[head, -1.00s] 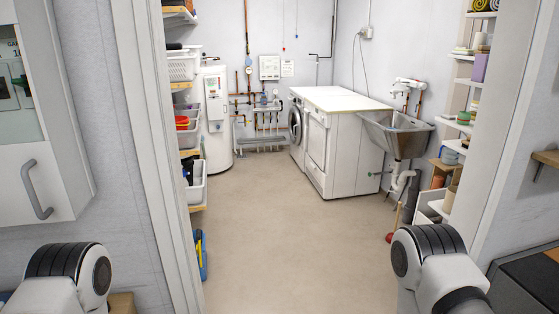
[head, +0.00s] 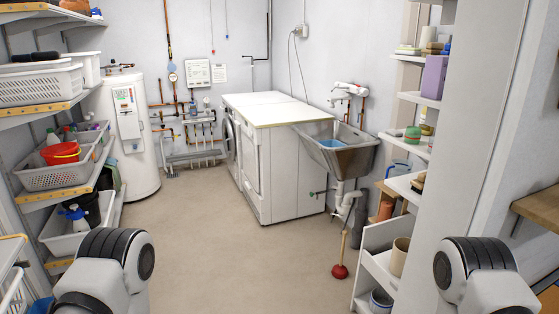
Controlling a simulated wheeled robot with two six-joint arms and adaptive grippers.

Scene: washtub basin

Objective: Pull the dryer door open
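Two white front-loading machines stand side by side under a pale worktop (head: 262,108) in the middle of the head view, seen from their right side. The farther machine (head: 230,140) shows part of a round dark door. The nearer machine (head: 251,164) has a white front seen at a steep angle. I cannot tell for sure which one is the dryer, and I see no open door. Parts of my two arms show at the bottom left and bottom right. Both grippers are out of view.
Shelves with baskets (head: 45,178) line the left, and a white tank (head: 130,140) stands behind them. A steel sink (head: 338,150) adjoins the machines. A red plunger (head: 340,271) stands on the floor before the right shelves (head: 415,125). The middle floor (head: 225,255) is clear.

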